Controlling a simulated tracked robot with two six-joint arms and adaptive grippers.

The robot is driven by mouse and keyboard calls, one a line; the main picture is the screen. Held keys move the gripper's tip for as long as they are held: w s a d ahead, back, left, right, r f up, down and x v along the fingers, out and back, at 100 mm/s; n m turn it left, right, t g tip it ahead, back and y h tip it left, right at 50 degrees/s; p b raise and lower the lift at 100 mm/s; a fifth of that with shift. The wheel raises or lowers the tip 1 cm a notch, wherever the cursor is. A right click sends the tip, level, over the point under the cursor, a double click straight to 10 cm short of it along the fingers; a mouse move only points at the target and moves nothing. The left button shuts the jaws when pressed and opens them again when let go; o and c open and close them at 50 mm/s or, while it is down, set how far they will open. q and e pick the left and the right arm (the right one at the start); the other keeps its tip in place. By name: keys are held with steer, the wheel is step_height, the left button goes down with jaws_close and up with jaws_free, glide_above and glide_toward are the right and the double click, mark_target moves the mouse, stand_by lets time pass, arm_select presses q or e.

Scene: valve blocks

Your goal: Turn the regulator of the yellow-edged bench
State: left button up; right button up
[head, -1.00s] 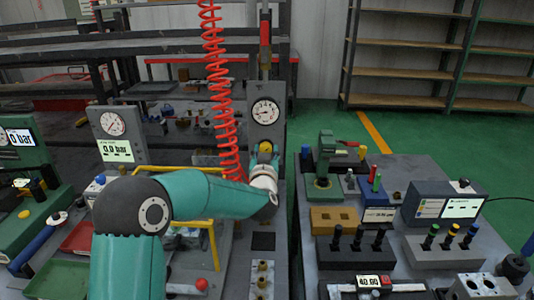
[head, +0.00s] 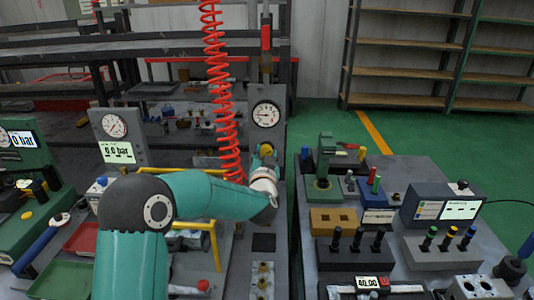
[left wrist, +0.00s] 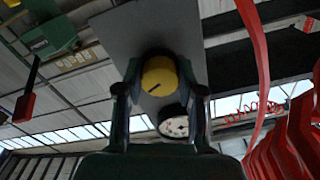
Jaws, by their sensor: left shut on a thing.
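The regulator's yellow knob (head: 266,149) is on the grey upright panel, below a round white gauge (head: 265,113). In the left wrist view the knob (left wrist: 159,76) sits between the two fingers, with a dark mark line on its face. The gauge (left wrist: 175,122) shows just beyond it. My left gripper (head: 264,163) is shut on the knob, and its fingers also flank it in the left wrist view (left wrist: 160,92). My wrist hides part of the gripper in the head view. Yellow bars (head: 212,238) show beside my left arm. My right gripper is in neither view.
A coiled red hose (head: 220,90) hangs just left of the panel. A second panel (head: 116,133) with a gauge and a "0.0 bar" display stands further left. A bench with blocks and a green press (head: 322,170) is on the right. Green floor separates the bench from the shelves.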

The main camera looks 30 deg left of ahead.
arm_select(q)
steer(key=m+p, duration=0.1)
steer(key=m, duration=0.2)
steer(key=shift+d+r+m, duration=0.1)
steer(key=shift+r+m, duration=0.05)
steer(key=shift+m, duration=0.25)
steer(key=m+p, duration=0.1)
steer(key=m, duration=0.2)
steer(key=shift+m+p, duration=0.3)
steer(key=shift+p, duration=0.05)
steer(key=m+p, duration=0.1)
steer(key=m, duration=0.3)
steer(key=shift+m+p, duration=0.6)
steer(key=shift+m, duration=0.6)
steer(key=shift+d, duration=0.1)
steer(key=o, duration=1.1)
steer(key=shift+w, duration=0.15)
steer(key=shift+o, duration=0.2)
